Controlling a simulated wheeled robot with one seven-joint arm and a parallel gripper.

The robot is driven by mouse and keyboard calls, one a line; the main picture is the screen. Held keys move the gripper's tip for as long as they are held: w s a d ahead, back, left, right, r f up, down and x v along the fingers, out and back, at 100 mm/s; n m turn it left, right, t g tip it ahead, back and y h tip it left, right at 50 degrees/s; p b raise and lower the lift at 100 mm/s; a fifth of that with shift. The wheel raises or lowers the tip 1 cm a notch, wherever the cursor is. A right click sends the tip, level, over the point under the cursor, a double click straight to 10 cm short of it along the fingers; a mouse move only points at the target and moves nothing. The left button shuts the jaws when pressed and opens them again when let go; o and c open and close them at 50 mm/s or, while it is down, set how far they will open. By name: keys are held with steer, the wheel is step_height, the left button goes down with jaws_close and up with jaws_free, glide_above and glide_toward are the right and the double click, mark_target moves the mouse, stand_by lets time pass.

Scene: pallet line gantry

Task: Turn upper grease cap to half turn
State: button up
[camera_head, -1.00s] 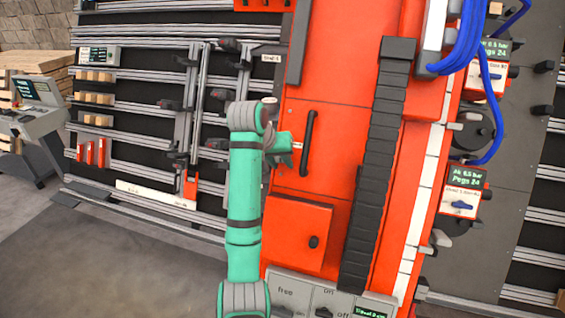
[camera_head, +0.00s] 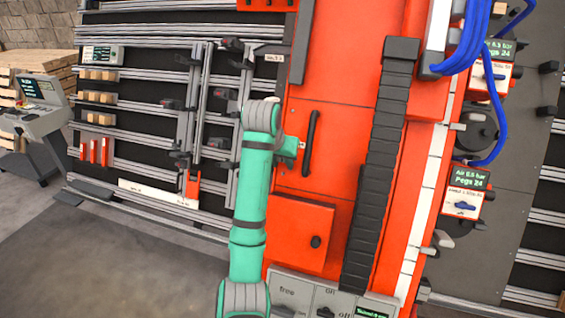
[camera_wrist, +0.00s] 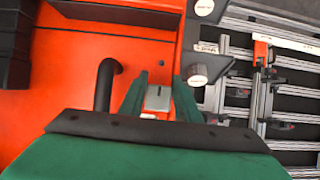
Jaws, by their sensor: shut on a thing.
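My gripper (camera_wrist: 159,84) has its two green fingers around a small grey-white piece (camera_wrist: 158,99) in front of the red panel and is shut on it. I cannot tell whether this piece is the upper grease cap. A round pale-faced cap (camera_wrist: 196,75) with a dark edge sits just right of the right finger. Another round pale-faced piece (camera_wrist: 203,8) shows at the top edge of the wrist view. In the head view the end of my gripper (camera_head: 291,147) reaches the red machine, left of its black handle; my arm hides the caps there.
The black handle (camera_wrist: 105,85) stands out from the panel close to my left finger in the wrist view. A black ribbed cable chain (camera_head: 378,165) runs down the machine. A rack with rails and clamps (camera_head: 150,90) stands at left. The floor (camera_head: 110,265) at lower left is clear.

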steer(key=o, duration=1)
steer(key=shift+f, duration=0.15)
steer(key=shift+o, duration=0.2)
steer(key=shift+s+r, duration=0.15)
steer(key=shift+r, duration=0.2)
steer(key=v, duration=1)
steer(key=shift+a, duration=0.1)
